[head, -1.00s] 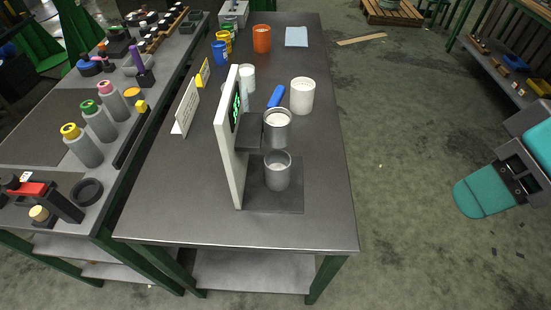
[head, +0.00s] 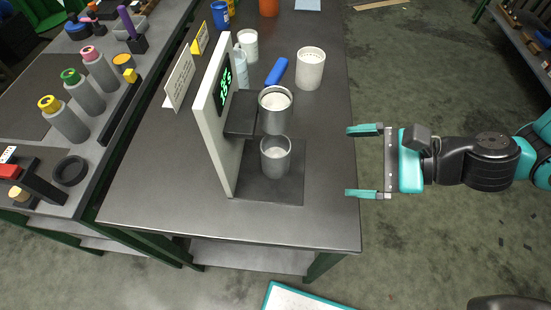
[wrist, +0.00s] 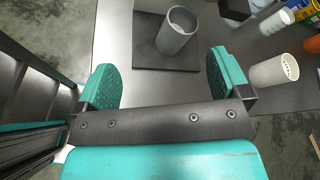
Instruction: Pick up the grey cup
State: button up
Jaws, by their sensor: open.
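A grey cup (head: 275,160) with pale contents stands upright on the dark base plate (head: 292,190) of the disperser. A second grey cup-like holder (head: 275,112) sits above it on the bracket beside the white upright panel (head: 211,120) with green digits. My gripper (head: 364,161) is open and empty, just past the table's right edge, with its fingers pointing left toward the lower cup and apart from it. In the wrist view the grey cup (wrist: 177,32) stands beyond and between the open teal fingers (wrist: 160,80).
The table's front right is clear.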

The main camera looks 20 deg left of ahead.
notch_tip(320, 180, down, 7)
jog(key=w+m+t, duration=0.1)
jog(key=m+t, duration=0.2)
jog(key=m, duration=0.5)
jog(key=b, duration=1)
send_near(288, 161)
jog(key=shift+s+f, duration=0.25)
jog(key=x, duration=0.5)
jog(key=shift+w+a+r, duration=0.1)
jog(key=shift+a+r, duration=0.15)
jog(key=shift+a, duration=0.2)
jog(key=p+x, duration=0.1)
jog(key=x, duration=0.5)
jog(key=shift+w+a+f, duration=0.15)
jog(key=shift+w+a, duration=0.05)
jog(key=shift+w, duration=0.05)
jog(key=c, duration=1.1)
